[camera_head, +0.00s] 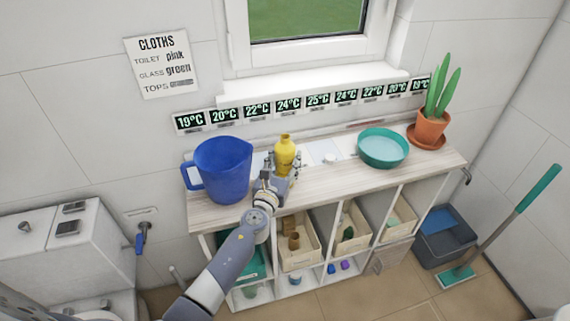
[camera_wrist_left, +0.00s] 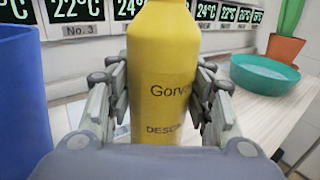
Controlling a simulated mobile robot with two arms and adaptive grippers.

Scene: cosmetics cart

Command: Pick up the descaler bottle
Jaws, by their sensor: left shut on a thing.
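The yellow descaler bottle (camera_head: 285,153) is upright at the shelf top, between the blue jug and the teal bowl. Its label, partly readable as "DESC", faces me in the left wrist view (camera_wrist_left: 163,75). My left gripper (camera_head: 276,172) is shut on the bottle; its fingers (camera_wrist_left: 163,100) press on both sides of the body. The bottle's base is hidden behind the gripper, so I cannot tell whether it touches the shelf top. My right gripper is not in view.
The blue jug (camera_head: 222,166) stands close on the left. A teal bowl (camera_head: 383,147) and a potted plant (camera_head: 432,127) stand to the right on the shelf top (camera_head: 330,181). A wall strip of temperature labels (camera_head: 288,107) runs behind.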

